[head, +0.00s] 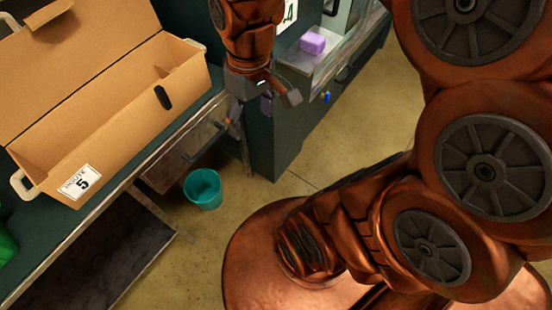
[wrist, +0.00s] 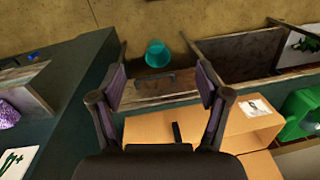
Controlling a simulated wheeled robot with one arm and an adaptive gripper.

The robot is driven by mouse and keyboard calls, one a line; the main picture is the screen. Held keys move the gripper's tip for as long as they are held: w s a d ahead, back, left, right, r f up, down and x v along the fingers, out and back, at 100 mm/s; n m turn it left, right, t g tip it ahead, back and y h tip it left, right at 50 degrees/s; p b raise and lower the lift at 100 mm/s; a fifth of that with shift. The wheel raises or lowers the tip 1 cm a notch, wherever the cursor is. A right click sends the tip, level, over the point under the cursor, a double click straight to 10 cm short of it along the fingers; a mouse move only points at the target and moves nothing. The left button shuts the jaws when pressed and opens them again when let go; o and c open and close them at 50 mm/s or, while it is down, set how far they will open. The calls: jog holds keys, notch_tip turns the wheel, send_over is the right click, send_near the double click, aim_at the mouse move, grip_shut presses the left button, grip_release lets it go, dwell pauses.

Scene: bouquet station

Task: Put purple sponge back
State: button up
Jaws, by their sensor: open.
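The purple sponge (head: 312,42) sits in a pale open-fronted compartment at the top of the head view. A purple thing that looks like the sponge (wrist: 8,115) shows at the left edge of the wrist view, partly cut off. My gripper (head: 264,100) is open and points down, left of and nearer than the sponge, apart from it. In the wrist view my gripper (wrist: 160,78) has its fingers spread with nothing between them.
A cardboard box (head: 120,105) with a "5" label stands open on the dark green counter at left. A teal bin (head: 203,188) is on the floor below. A green object (wrist: 301,113) is at right in the wrist view.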

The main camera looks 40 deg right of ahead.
jog(key=s+a+f+m+g+h, duration=0.1)
jog(key=s+f+m, duration=0.1)
jog(key=s, duration=0.7)
jog(key=shift+s+a+f, duration=0.2)
jog(key=shift+s+f, duration=0.1)
jog(key=shift+f, duration=0.25)
dwell(0.4)
